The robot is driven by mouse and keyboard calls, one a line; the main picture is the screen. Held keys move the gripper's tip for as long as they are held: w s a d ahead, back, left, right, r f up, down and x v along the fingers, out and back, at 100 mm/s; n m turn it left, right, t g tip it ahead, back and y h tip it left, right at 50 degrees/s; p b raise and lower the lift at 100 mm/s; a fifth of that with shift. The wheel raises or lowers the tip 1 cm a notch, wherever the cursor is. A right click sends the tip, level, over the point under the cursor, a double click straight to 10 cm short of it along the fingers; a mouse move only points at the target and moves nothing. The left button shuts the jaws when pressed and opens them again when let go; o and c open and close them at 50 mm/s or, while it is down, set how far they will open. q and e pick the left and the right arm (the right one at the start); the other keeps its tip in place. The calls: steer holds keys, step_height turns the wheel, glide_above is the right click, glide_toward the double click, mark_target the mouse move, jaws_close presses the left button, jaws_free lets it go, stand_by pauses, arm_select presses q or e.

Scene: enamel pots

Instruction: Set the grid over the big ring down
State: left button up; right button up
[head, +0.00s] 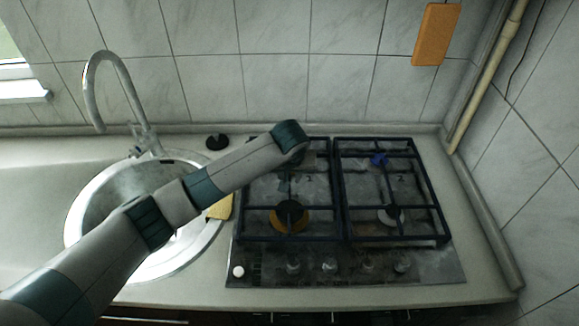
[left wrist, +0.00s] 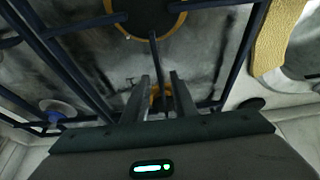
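The dark grid over the big ring (head: 262,238) is the left one of two on the hob. It appears to lie level on the hob, though its back part is partly behind my arm. The big ring (head: 289,216), with a dark cap and brass-coloured base, is under its front part; it also shows in the left wrist view (left wrist: 150,18). My left arm reaches over the grid's back left part, and its fingers are hidden in the head view. In the left wrist view my left gripper (left wrist: 160,80) has its fingers apart, with a grid bar seen between them. My right gripper is not in view.
The second grid (head: 398,241) stands close on the right. A sink (head: 100,200) with a tall tap (head: 118,75) is on the left, with a yellow sponge (head: 221,207) at its rim. A small black object (head: 216,142) lies behind. Tiled walls bound the back and right.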

arm_select(q)
steer(key=b+v, duration=0.2)
steer(key=v, duration=0.9)
steer(key=shift+r, duration=0.15)
stand_by(0.3)
